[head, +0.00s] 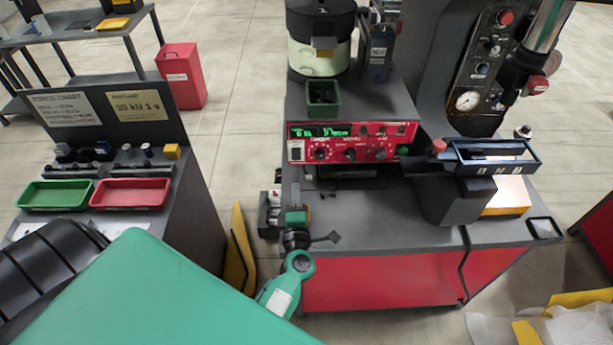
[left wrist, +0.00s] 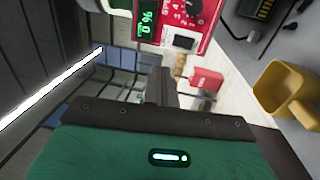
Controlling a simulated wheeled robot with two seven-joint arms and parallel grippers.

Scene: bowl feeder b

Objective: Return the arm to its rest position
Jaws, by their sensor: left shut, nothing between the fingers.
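My left arm is the green and white one low in the middle of the head view. The red control panel (left wrist: 190,22) also shows there, at the top and apart from the fingers. My right gripper is in neither view.
A bowl feeder (head: 320,55) and a small green bin (head: 323,98) stand above the panel. A blue-rimmed tray (head: 492,172) is at the right. Green (head: 55,194) and red (head: 130,192) trays lie on the left bench. A red bin (head: 182,77) stands behind.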

